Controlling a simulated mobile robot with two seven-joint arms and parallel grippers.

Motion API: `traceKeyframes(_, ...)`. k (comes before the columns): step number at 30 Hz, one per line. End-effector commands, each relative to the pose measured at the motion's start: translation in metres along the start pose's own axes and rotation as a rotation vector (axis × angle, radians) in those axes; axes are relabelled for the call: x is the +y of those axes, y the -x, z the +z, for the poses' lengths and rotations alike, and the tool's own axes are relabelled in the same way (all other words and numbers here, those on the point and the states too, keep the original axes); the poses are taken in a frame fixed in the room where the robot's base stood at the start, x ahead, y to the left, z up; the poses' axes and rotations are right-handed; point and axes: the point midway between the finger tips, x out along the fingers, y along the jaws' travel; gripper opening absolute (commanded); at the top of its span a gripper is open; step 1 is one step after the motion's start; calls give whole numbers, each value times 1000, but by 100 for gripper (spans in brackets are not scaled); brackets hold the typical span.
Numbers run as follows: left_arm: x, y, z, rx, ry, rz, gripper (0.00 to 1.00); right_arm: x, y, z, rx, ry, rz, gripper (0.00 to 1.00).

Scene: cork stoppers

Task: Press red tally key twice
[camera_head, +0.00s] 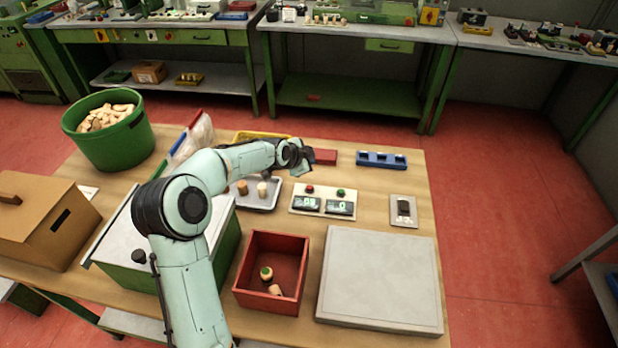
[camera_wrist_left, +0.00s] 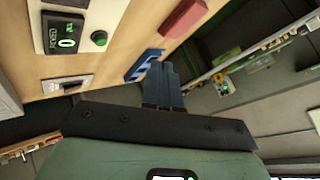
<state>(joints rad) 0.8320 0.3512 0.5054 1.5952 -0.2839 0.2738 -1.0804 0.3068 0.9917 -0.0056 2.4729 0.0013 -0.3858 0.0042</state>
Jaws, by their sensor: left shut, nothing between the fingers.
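The tally box (camera_head: 323,201) is a pale panel on the wooden table, with a red key (camera_head: 309,189) on its left and a green key (camera_head: 341,194) on its right. A small display sits in front of each key. The left wrist view shows the green key (camera_wrist_left: 99,38) and a display (camera_wrist_left: 66,34) reading 0; the red key is out of that view. My left gripper (camera_head: 306,163) is shut and empty, held above the table behind the tally box, apart from the red key. Its closed fingers (camera_wrist_left: 162,84) show in the left wrist view. My right gripper is not seen.
A metal tray (camera_head: 240,204) with two corks stands left of the tally box. A red box (camera_head: 272,240) with stoppers and a grey slab (camera_head: 380,280) lie in front. A switch plate (camera_head: 403,222) is right; a blue rack (camera_head: 381,160) and dark red block (camera_head: 325,156) are behind.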

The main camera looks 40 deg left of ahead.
Motion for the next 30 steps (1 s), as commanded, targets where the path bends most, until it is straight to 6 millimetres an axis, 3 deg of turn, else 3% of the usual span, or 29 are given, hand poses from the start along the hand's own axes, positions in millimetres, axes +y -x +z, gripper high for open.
traceKeyframes(19, 3, -4, 3, -1, 0, 1, 0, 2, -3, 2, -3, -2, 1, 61)
traceKeyframes(30, 26, -33, 26, -2, 0, 3, 0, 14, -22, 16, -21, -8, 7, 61)
